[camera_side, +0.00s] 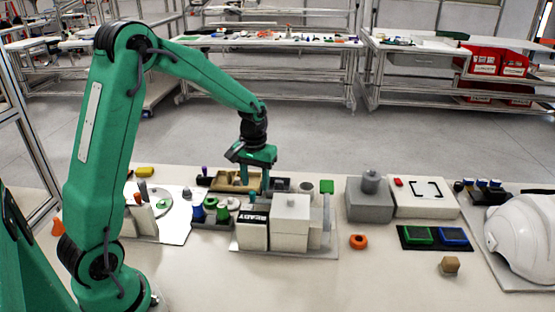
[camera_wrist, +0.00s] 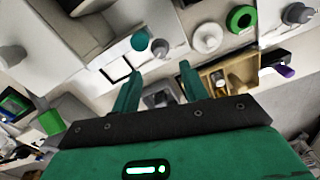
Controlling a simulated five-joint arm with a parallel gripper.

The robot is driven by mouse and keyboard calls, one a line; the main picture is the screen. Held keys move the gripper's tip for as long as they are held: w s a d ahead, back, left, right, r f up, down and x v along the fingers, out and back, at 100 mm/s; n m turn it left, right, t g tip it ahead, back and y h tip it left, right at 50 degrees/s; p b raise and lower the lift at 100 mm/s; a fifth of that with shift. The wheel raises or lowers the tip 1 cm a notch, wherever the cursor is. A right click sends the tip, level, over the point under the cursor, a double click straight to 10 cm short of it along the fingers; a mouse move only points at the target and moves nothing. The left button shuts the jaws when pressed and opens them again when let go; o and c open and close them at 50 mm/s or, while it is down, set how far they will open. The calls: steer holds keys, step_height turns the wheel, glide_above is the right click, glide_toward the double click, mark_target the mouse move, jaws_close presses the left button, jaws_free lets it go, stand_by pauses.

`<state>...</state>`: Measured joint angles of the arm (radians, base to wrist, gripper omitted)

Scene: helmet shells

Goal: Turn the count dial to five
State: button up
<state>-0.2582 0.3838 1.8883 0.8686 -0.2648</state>
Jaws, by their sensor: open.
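No dial with readable count marks shows, so I cannot tell for sure which part is the count dial. A small grey square part (camera_wrist: 160,98) shows between and below the fingers. A teal round knob (camera_wrist: 140,40) and a small grey knob (camera_wrist: 160,47) lie just beyond the fingertips.
A wooden tray (camera_wrist: 219,82) is close beside the right finger. A white ring (camera_wrist: 207,38) and a green ring (camera_wrist: 241,18) lie beyond. A grey block (camera_side: 369,205) with a cylinder on top stands right of the machine. A white helmet shell (camera_side: 525,238) is far right.

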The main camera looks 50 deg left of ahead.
steer(key=shift+f, duration=0.15)
steer(key=shift+f, duration=3.8)
steer(key=shift+c, duration=0.2)
jaws_close()
